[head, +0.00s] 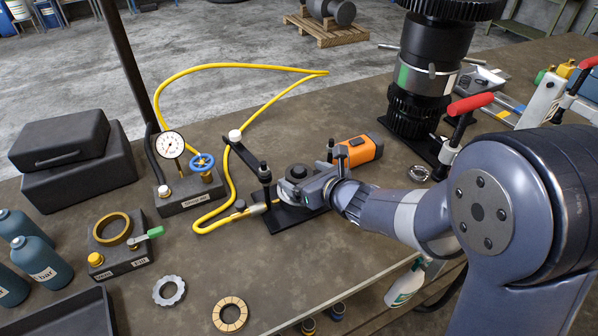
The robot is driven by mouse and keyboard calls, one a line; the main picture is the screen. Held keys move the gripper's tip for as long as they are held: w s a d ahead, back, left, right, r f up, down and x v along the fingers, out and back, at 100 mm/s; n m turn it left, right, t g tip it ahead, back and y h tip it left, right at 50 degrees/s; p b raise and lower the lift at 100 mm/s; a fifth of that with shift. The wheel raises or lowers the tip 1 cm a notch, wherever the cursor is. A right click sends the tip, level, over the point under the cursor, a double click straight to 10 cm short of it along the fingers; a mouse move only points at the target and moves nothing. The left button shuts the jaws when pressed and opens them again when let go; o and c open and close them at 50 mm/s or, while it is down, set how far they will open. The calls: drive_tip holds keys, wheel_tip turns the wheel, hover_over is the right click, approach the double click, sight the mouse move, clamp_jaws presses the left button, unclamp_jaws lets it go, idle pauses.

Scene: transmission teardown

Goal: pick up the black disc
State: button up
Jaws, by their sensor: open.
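My gripper (297,187) is open, low over a black fixture plate (287,216) near the middle of the bench. A small dark round piece (297,171) shows right at the jaws. It looks like the black disc, but I cannot tell whether the jaws surround it or touch it. My wrist and forearm come in from the right and hide part of the fixture.
A yellow hose (231,178) runs to a block with a gauge (171,145). An orange tool (361,150) lies just behind the gripper. A tall black transmission (425,65) stands behind right. A steel ring (169,290) and a tan ring (230,313) lie on open bench at front left.

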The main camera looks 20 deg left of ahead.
drive_tip(key=shift+c, duration=0.5)
drive_tip(key=c, duration=1.1)
